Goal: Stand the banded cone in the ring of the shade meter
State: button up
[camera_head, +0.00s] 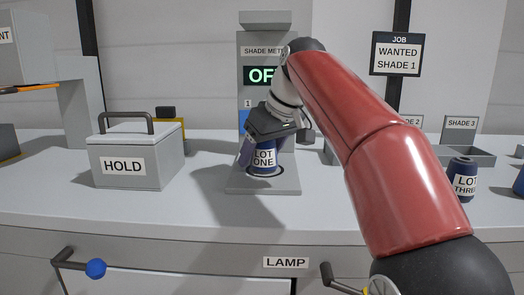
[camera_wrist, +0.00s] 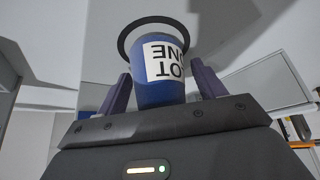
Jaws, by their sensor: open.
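A blue cone labelled LOT ONE (camera_head: 264,158) stands on the base of the grey shade meter (camera_head: 282,186). The dark ring (camera_head: 252,174) surrounds its foot. In the wrist view the cone (camera_wrist: 157,93) shows upside down, with the ring (camera_wrist: 124,39) curving around its far end. My gripper (camera_wrist: 162,82) is open, one finger on each side of the cone, with gaps showing. In the head view my gripper (camera_head: 261,154) is at the cone from above, tilted, and hides its top. No clear band shows on the cone.
A sign (camera_head: 397,53) reads WANTED SHADE 1. A grey HOLD box (camera_head: 137,151) stands left. A LOT THREE cone (camera_head: 462,180) stands right by a grey tray (camera_head: 470,155). The front counter is clear.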

jog(key=p+v, duration=0.2)
jog(key=v, duration=1)
jog(key=shift+p, duration=0.4)
jog(key=shift+r, duration=0.1)
